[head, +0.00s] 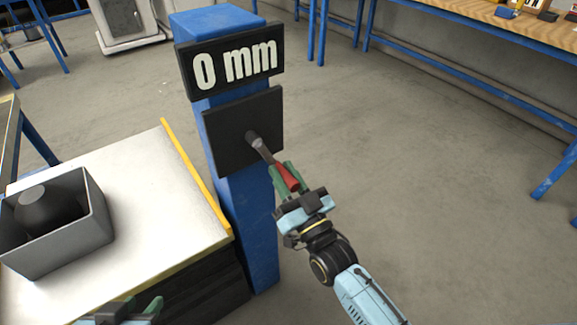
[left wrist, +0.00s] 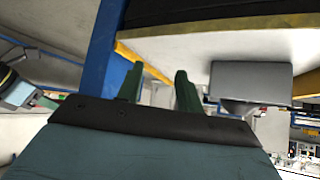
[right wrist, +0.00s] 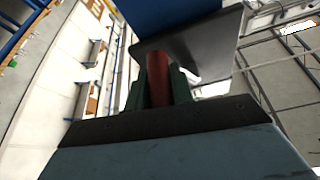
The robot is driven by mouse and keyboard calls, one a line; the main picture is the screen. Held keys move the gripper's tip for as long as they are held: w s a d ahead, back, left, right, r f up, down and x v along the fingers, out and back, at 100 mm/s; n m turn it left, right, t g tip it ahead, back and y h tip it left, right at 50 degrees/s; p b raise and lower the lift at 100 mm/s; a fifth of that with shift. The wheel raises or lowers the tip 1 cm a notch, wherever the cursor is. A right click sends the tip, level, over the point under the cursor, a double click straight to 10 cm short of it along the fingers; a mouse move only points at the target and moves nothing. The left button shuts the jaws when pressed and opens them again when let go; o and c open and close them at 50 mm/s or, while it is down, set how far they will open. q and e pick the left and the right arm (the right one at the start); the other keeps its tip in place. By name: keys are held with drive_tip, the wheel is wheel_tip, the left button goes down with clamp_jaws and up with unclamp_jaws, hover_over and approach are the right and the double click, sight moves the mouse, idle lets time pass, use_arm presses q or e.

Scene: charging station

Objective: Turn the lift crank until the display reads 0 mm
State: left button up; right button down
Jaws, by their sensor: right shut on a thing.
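The display (head: 234,64) on the blue column (head: 245,215) reads 0 mm. Below it, the lift crank (head: 262,150) comes out of a dark plate (head: 222,128) and slants down to the right, ending in a red handle (head: 288,178). My right gripper (head: 284,178) is shut on the red handle; in the right wrist view the handle (right wrist: 158,80) stands between the green fingers. My left gripper (left wrist: 158,88) is open and empty, its two fingers apart. In the head view only a part of it (head: 140,310) shows at the bottom left, by the platform.
A white platform with a yellow edge (head: 190,175) stands left of the column. A grey open box (head: 85,235) on it holds a dark rounded object (head: 45,208). Blue-legged benches (head: 480,40) line the back right. The floor right of the column is clear.

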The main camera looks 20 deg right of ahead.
use_arm(q)
drive_tip(key=shift+s+a+f+g+y, duration=0.15)
drive_tip(key=shift+s+a+f+g, duration=0.2)
drive_tip(key=shift+s, duration=0.25)
drive_tip(key=shift+s+a+f+g+y, duration=0.2)
drive_tip(key=shift+s+f+g, duration=0.25)
drive_tip(key=shift+s, duration=0.15)
use_arm(e)
drive_tip(key=shift+a+f+m+h, duration=0.1)
drive_tip(key=shift+a+m+h, duration=0.15)
drive_tip(key=shift+m+h, duration=0.2)
drive_tip(key=c, duration=1.2)
unclamp_jaws()
drive_tip(key=shift+s, duration=0.1)
drive_tip(key=shift+s+f, duration=0.1)
drive_tip(key=shift+s, duration=0.05)
use_arm(q)
drive_tip(key=s+a+f+g+y+p, duration=0.1)
drive_tip(key=s+a+f+g+p, duration=0.1)
drive_tip(key=s+f+g, duration=0.2)
drive_tip(key=shift+s+a+f+p, duration=0.3)
drive_tip(key=shift+s+a+p, duration=0.05)
drive_tip(key=shift+s, duration=0.1)
use_arm(e)
drive_tip(key=v, duration=1.3)
